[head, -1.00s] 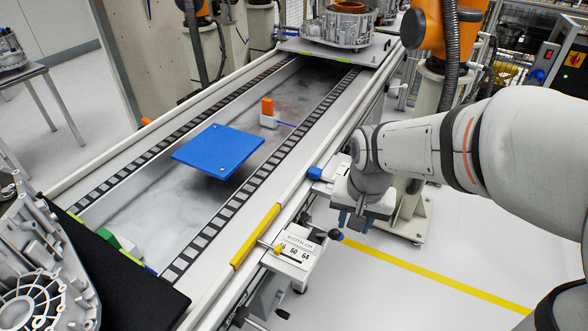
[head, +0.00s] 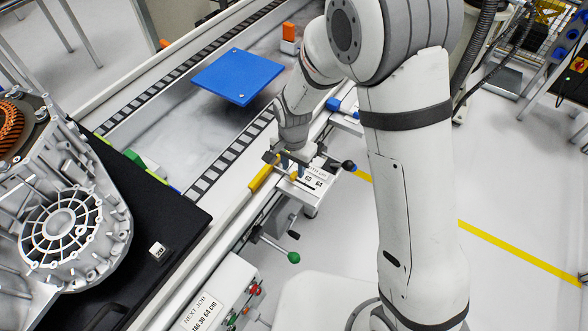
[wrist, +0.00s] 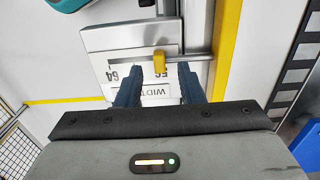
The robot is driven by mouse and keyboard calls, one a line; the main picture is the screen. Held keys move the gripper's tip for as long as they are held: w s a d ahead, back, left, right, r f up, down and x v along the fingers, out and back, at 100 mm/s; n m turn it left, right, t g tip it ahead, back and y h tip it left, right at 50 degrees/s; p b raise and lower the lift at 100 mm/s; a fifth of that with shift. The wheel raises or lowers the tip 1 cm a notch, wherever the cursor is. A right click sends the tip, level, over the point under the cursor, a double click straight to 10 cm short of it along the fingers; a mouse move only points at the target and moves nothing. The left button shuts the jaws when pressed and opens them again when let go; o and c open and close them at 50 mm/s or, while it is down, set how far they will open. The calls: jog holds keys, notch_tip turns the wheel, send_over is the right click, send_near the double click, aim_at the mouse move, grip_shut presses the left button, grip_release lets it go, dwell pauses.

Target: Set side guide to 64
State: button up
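The side guide is a yellow bar (head: 262,177) along the near side of the conveyor; it also shows in the wrist view (wrist: 228,45). Beside it is a white scale plate (head: 316,183) marked 60 and 64. In the wrist view the scale plate (wrist: 108,40) shows 64 on the left, and a yellow pointer (wrist: 160,62) on a rod stands right of it. I cannot read its exact setting. My gripper (head: 293,168) is above the scale. Its blue fingers (wrist: 160,80) are open, one on each side of the pointer's line, with nothing visibly gripped.
A rod with a black ball knob (head: 349,166) sticks out right of the scale. A green-knobbed handle (head: 293,257) is below. A blue plate (head: 238,76) lies on the conveyor. A metal housing (head: 62,215) stands at left. A job card (head: 205,312) is at the bottom.

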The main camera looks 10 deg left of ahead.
jog(key=shift+f, duration=1.35)
jog(key=shift+c, duration=0.5)
grip_shut()
